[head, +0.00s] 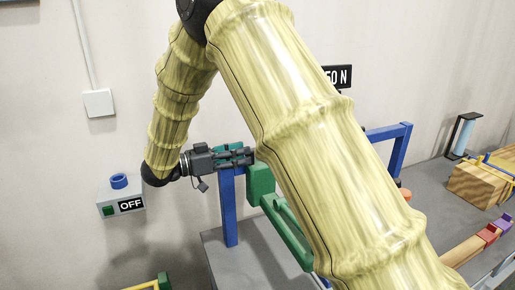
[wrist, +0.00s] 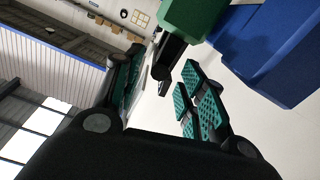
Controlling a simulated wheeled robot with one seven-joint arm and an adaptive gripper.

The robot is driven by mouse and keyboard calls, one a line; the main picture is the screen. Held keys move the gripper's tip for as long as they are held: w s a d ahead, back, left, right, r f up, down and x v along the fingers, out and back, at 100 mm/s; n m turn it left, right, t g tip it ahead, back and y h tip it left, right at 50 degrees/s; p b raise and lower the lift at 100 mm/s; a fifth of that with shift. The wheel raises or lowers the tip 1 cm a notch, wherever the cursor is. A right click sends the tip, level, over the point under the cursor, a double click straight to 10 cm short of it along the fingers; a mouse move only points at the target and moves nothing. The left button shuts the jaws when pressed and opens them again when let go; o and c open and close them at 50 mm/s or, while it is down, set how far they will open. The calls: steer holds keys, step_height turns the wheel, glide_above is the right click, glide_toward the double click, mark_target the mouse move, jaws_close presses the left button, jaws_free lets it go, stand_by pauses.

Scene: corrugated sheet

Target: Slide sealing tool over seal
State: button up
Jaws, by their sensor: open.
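My gripper (head: 240,156) is beside the top of a blue frame's left post (head: 229,207), near a green block (head: 260,181). In the wrist view my gripper (wrist: 162,72) has its teal-padded fingers apart. The green block (wrist: 192,22) shows there at the top, with a black bar (wrist: 168,57) below it that reaches between the fingers in the picture. I cannot tell whether they touch. A green sloping bar (head: 284,231) runs down from the block and passes behind my arm. I cannot tell which part is the sealing tool, and I cannot make out a seal.
The blue frame (head: 400,150) also shows at right; my arm hides its middle. A wooden box (head: 480,185) with yellow straps, a black stand with a light blue cylinder (head: 465,135), and a tan bar with red and purple pieces (head: 487,236) are at right.

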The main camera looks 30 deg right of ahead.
steer(key=shift+s+d+p, duration=0.15)
steer(key=shift+d+p, duration=0.5)
steer(key=shift+d, duration=2.25)
jaws_close()
